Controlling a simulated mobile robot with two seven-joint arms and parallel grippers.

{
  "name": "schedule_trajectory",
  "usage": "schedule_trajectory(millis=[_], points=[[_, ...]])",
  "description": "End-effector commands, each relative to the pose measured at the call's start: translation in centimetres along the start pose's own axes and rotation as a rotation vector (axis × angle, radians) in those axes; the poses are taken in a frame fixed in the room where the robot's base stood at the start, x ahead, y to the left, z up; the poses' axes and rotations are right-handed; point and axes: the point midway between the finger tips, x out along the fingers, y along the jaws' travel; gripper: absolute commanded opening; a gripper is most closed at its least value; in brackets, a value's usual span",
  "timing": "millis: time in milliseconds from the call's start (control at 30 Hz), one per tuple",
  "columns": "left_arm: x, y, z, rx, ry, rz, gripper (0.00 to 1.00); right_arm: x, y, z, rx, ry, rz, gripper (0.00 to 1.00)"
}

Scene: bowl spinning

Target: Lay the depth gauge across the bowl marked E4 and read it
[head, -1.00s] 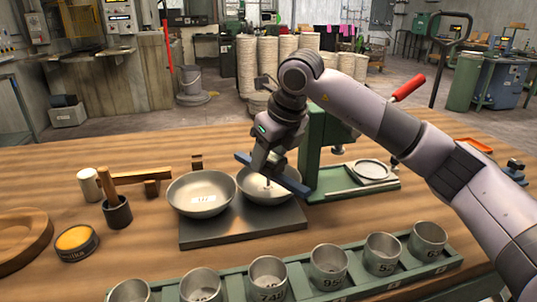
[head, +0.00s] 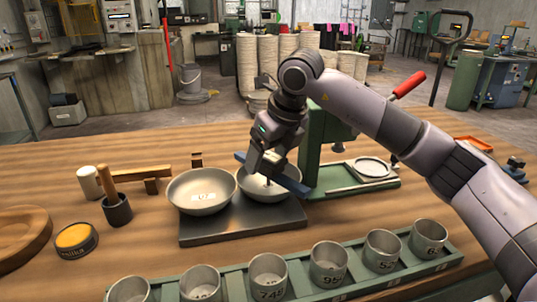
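Two metal bowls stand side by side on a dark plate (head: 240,228). The left bowl (head: 190,204) has a white label inside, too small to read surely. The right bowl (head: 262,192) is partly covered, and no mark on it is readable. The depth gauge, a blue bar (head: 294,185) with a thin rod below it, lies across the right bowl's rim, slanting down to the right. My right gripper (head: 267,166) is at the middle of the bar, pointing down; whether its fingers grip it is unclear. My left gripper is out of view.
A green press stand (head: 318,150) is close behind and right of the right bowl. A green rack (head: 235,283) with several numbered cups runs along the front. A dark cup with a wooden pestle (head: 117,212) and a yellow-topped tin (head: 75,240) stand left.

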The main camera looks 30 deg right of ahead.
Motion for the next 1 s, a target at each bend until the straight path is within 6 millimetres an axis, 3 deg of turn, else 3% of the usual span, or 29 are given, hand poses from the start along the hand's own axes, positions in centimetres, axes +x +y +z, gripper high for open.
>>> schedule_trajectory(millis=[300, 700, 1000], points=[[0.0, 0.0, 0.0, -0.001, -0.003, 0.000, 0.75, -0.1, 0.0, 0.0, 0.000, 0.002, 0.000, 0.74], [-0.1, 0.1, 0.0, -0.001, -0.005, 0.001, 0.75, -6.0, 0.0, 0.1, 0.001, -0.002, -0.001, 0.74], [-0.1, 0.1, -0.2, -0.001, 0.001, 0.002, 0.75, -7.2, 0.0, 0.0, 0.000, 0.000, 0.000, 0.74]])
